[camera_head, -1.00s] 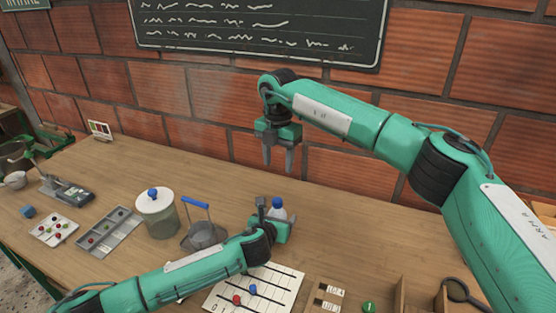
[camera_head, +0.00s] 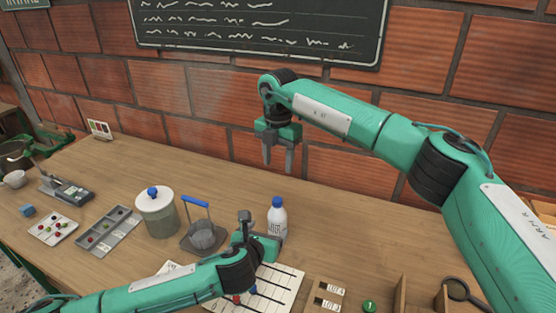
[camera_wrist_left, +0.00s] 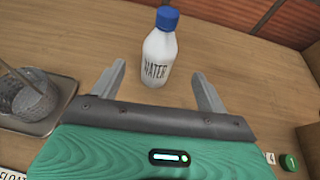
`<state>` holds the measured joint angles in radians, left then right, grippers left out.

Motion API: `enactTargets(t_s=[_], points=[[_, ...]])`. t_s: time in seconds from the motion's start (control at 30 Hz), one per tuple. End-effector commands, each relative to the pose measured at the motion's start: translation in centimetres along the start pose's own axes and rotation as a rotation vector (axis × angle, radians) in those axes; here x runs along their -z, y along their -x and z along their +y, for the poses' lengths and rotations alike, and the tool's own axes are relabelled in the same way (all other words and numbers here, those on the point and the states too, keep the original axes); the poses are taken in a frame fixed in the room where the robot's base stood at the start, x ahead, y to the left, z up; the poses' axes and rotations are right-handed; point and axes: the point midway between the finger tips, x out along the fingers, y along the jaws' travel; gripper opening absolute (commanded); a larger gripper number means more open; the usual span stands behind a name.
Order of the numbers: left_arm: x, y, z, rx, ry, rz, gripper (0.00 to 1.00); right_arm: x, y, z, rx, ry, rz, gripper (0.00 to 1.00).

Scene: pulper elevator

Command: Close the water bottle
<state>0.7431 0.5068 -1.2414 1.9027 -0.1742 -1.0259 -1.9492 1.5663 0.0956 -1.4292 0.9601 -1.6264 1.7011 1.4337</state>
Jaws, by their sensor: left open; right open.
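The water bottle (camera_head: 277,219) is white with dark lettering and stands upright on the table. A blue cap (camera_head: 278,201) sits on its top; how tightly it is on, I cannot tell. My left gripper (camera_head: 266,241) is low, just in front of the bottle, and its fingers are mostly hidden in the head view. In the left wrist view its open fingers point towards the bottle (camera_wrist_left: 159,60), which stands beyond and between the fingertips, with the blue cap (camera_wrist_left: 167,18) up. My right gripper (camera_head: 278,168) is open and empty, pointing down above and behind the bottle.
A mesh scoop with a blue handle (camera_head: 195,202) on a tray and a lidded jar (camera_head: 158,213) stand left of the bottle. A lined white board (camera_head: 285,283) lies in front.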

Motion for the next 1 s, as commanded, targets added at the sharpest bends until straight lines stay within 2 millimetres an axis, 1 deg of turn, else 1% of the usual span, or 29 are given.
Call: enactTargets(t_s=[0.03,0.1,0.2,0.3,0.7,0.77,0.83,1.0], points=[[0.1,0.9,0.0,0.0,0.0,0.0,0.76,0.0,-0.1,0.0,0.0,0.0,0.0,0.5],[0.0,1.8,0.0,0.001,0.0,-0.001,0.76,0.0,-0.1,0.0,0.0,0.0,0.0,0.5],[0.0,2.8,0.1,0.0,0.0,-0.001,0.76,0.0,-0.2,0.0,0.0,0.0,0.0,0.5],[0.0,3.4,0.0,0.0,0.0,-0.001,0.76,0.0,-0.2,0.0,0.0,0.0,0.0,0.5],[-0.1,3.7,0.0,-0.001,0.0,-0.001,0.76,0.0,-0.1,0.0,0.0,0.0,0.0,0.5],[-0.5,3.9,0.0,-0.001,0.0,-0.001,0.76,0.0,0.3,0.0,0.0,0.0,0.0,0.5],[-1.4,4.2,0.0,-0.001,0.0,-0.001,0.76,0.0,1.3,0.0,0.0,0.0,0.0,0.5],[-4.3,5.4,0.0,-0.001,0.0,-0.001,0.76,0.1,4.5,-0.1,0.0,0.0,0.0,0.5]])
